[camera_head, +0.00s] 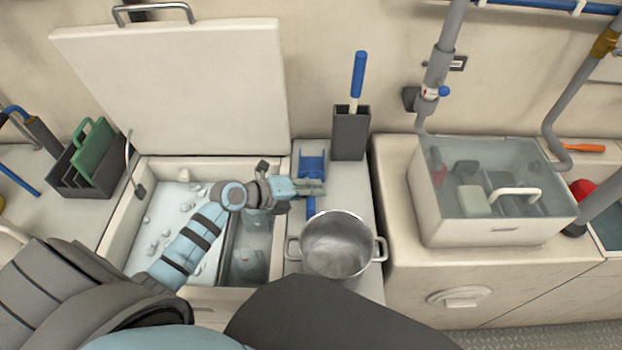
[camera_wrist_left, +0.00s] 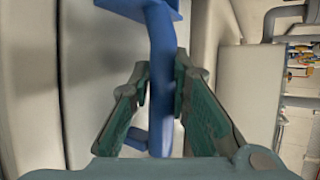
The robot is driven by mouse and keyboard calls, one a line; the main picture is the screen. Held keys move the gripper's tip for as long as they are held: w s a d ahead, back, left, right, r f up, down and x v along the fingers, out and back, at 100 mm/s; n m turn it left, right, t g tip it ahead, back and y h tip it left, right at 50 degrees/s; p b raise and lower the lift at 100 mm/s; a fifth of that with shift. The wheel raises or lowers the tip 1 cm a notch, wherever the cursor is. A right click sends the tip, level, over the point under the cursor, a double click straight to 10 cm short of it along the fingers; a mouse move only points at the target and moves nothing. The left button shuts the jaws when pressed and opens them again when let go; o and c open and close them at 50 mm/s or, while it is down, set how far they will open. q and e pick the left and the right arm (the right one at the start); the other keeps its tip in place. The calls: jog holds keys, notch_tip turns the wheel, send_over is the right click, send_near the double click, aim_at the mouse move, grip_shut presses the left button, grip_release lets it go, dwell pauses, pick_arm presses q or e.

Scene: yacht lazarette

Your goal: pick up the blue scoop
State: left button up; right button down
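The blue scoop (camera_head: 312,166) lies on the narrow light ledge right of the open locker, its handle pointing toward me. In the wrist view its blue handle (camera_wrist_left: 161,85) runs down the middle of the picture, with part of its blue head at the top edge. My left gripper (camera_head: 318,187) reaches in from the left over the handle and hides part of it. In the wrist view the left gripper's (camera_wrist_left: 162,78) two green-padded fingers are apart, one on each side of the handle. I cannot tell whether the pads touch it. My right gripper is not in view.
A steel pot (camera_head: 336,246) stands close in front of the scoop. A dark holder (camera_head: 350,133) with a blue-handled tool stands behind right. The raised lid (camera_head: 175,85) is behind the icy locker. A clear-walled bin (camera_head: 495,190) sits on the right counter.

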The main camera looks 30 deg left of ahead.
pick_arm(q)
grip_shut()
notch_tip(320, 180, up, 20)
jog(key=p, duration=0.4)
